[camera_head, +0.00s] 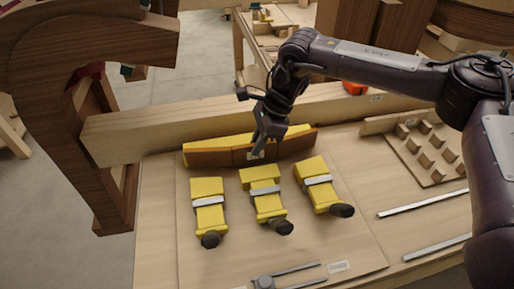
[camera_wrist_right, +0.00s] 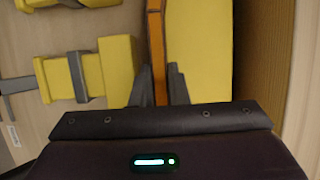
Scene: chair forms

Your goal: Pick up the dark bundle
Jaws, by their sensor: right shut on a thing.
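The dark bundle (camera_head: 212,158) is a long, low row of dark brown wood at the back of the work board, in front of a long yellow block (camera_head: 220,142). My right gripper (camera_head: 262,150) reaches down onto its middle from above. In the right wrist view, the right gripper's fingers (camera_wrist_right: 160,88) are shut on the thin brown-orange edge of the bundle (camera_wrist_right: 156,40), with the yellow block beside it. The fingers hide part of the bundle's middle. I cannot tell whether it is off the board. My left gripper is not in view.
Yellow clamps (camera_head: 209,212), several with dark handles, lie in front on the board. A wooden rail (camera_head: 130,135) runs behind. A pegged board (camera_head: 425,150) and metal bars (camera_head: 420,204) lie right. A large curved wooden form (camera_head: 50,60) stands left.

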